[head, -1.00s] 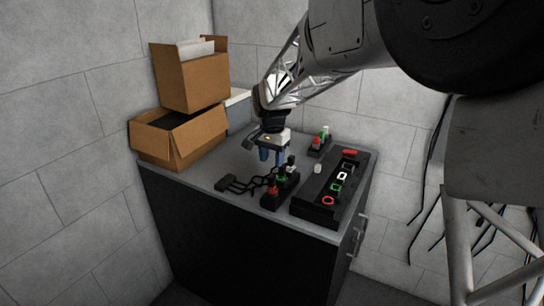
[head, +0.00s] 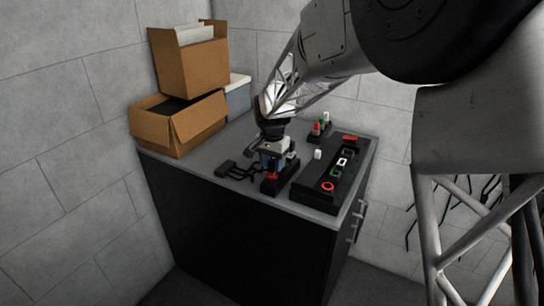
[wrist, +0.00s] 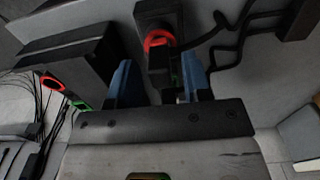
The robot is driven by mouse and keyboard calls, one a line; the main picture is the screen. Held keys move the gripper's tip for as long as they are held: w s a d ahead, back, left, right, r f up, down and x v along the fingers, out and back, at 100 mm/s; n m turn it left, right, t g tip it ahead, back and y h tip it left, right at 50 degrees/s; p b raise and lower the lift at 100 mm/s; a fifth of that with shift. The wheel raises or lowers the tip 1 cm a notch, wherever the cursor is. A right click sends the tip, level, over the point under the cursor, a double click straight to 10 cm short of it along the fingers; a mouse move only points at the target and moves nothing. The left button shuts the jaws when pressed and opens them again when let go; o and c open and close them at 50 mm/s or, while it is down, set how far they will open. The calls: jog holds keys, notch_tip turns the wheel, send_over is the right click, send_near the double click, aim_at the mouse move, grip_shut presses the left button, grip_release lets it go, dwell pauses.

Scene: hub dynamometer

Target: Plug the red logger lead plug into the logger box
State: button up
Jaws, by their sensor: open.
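The red logger lead plug (head: 272,176) sits in the near end of a small black holder on the cabinet top; its red ring shows in the wrist view (wrist: 158,40). The logger box (head: 318,197) is the long black box to the right, with red, green, white and dark ringed sockets on top. My gripper (head: 271,164) is open, low over the holder and just behind the red plug. In the wrist view its blue fingers (wrist: 160,78) stand apart, with a bit of green between them. Contact cannot be told.
Black leads (head: 240,172) run left from the holder to a dark block (head: 226,168). A second holder with red, green and white plugs (head: 318,130) stands at the back. Cardboard boxes (head: 180,125) fill the back left.

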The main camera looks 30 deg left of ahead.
jog(key=shift+f, duration=0.7)
grip_shut()
jog(key=shift+r, duration=0.7)
dwell(0.9)
jog(key=shift+r, duration=2)
